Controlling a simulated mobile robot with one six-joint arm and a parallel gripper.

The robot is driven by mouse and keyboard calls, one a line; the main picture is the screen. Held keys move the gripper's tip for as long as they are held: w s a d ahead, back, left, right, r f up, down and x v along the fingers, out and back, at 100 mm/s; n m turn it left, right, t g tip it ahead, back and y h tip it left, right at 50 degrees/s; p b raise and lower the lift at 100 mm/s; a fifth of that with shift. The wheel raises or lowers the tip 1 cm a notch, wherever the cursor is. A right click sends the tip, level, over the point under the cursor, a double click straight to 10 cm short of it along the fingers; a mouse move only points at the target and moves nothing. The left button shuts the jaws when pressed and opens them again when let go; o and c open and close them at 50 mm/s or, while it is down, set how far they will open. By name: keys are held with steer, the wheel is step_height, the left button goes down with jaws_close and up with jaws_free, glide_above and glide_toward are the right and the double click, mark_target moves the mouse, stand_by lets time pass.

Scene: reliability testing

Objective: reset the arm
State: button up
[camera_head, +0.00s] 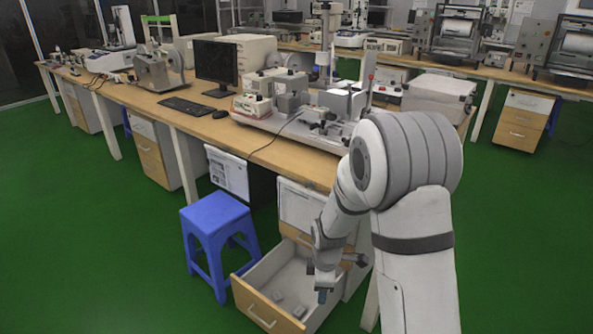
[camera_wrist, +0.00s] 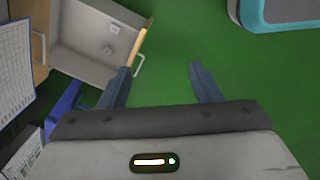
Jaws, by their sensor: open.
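My arm reaches down at the right of the head view, in front of the workbench. My gripper (camera_head: 322,291) hangs by the right side of an open drawer (camera_head: 268,268). In the wrist view my gripper (camera_wrist: 160,80) has its two fingers spread apart with only green floor between them, so it is open and empty. The drawer (camera_wrist: 75,38) shows at the upper left there, its front edge close to the left finger. Small light objects (camera_head: 299,311) lie in the drawer.
A blue stool (camera_head: 217,232) stands left of the drawer. The long workbench (camera_head: 160,110) carries a monitor (camera_head: 215,62), a keyboard (camera_head: 187,107) and machines. A teal-edged grey shape (camera_wrist: 280,10) shows at the wrist view's upper right. Green floor (camera_head: 100,270) is free at left.

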steer(key=s+d+r+m+p, duration=0.2)
steer(key=s+r+m, duration=0.1)
steer(key=r, duration=0.4)
steer(key=s+d+r+m+t+p, duration=0.1)
steer(key=s+d+r+m+p, duration=0.15)
steer(key=r, duration=0.55)
steer(key=s+d+r+m+p, duration=0.1)
steer(key=s+r+m, duration=0.2)
steer(key=r, duration=0.4)
steer(key=s+d+r+m+p, duration=0.2)
steer(key=s+r+m+p, duration=0.3)
steer(key=s+r+m, duration=0.3)
steer(key=s+r, duration=0.3)
steer(key=shift+s+d+r+t, duration=0.25)
steer(key=shift+s+d+t, duration=0.05)
steer(key=shift+s+d, duration=0.05)
steer(key=shift+c, duration=0.6)
